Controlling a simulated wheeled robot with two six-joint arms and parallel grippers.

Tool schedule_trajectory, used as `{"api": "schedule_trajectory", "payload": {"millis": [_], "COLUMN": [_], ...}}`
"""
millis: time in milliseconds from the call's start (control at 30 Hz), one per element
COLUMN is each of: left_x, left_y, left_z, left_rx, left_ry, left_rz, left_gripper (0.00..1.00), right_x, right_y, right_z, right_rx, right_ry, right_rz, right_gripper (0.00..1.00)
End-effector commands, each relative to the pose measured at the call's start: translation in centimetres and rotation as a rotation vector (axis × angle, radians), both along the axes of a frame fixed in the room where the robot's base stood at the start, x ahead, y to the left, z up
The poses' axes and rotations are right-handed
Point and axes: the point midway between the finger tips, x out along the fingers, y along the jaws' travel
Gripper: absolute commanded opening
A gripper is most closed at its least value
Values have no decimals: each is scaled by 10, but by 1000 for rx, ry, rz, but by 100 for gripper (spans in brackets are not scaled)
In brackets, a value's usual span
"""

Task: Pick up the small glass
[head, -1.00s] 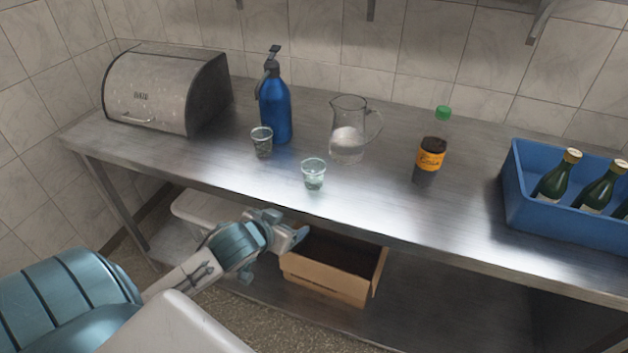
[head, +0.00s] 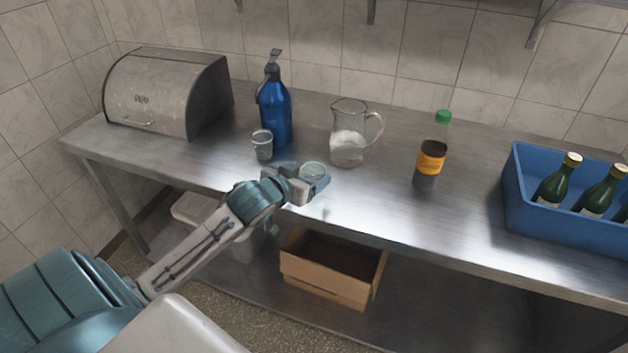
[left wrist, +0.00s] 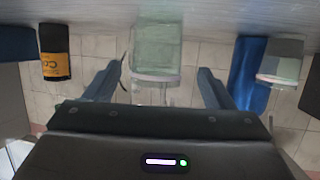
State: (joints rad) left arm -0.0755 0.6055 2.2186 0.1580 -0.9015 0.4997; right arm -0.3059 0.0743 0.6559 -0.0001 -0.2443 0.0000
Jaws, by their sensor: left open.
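A small clear glass (head: 313,168) stands upright near the front edge of the counter, its lower part hidden behind my left gripper (head: 311,188). In the left wrist view the picture is upside down, and this glass (left wrist: 157,48) shows in line with the gap between the two fingers (left wrist: 158,82). The fingers are open, one to each side, with nothing held; I cannot tell whether the glass is between the tips. A second small glass (head: 262,147) stands behind and to the left, by the blue bottle; it also shows in the left wrist view (left wrist: 282,62).
Behind the front glass stand a blue pump bottle (head: 275,112) and a glass jug (head: 348,145). A dark bottle with an orange label (head: 431,162) is to the right, then a blue crate (head: 545,219) of green bottles. A bread box (head: 160,95) is at left. The steel counter (head: 400,215) is clear in front.

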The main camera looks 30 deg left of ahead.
Motion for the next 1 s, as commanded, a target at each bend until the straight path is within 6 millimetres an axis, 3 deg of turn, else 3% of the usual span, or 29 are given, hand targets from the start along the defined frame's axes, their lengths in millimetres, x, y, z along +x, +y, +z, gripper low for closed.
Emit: {"api": "schedule_trajectory", "payload": {"millis": [400, 700, 733, 1000], "left_x": [42, 47, 47, 47], "left_y": [-3, -3, -3, -3], "left_z": [-18, -21, -21, -21], "left_rx": [-3, 0, 0, 0], "left_ry": [1, 1, 1, 1], "left_rz": [2, 0, 0, 0], "left_gripper": [77, 77, 75, 25], "right_x": [-3, -6, -6, -4], "right_y": [-4, -10, -10, -10], "right_z": [12, 12, 12, 12], "right_rx": [-4, -11, -11, -10], "right_ry": [2, 9, 9, 4], "right_rz": [0, 2, 2, 3], "right_gripper": [36, 36, 36, 36]}}
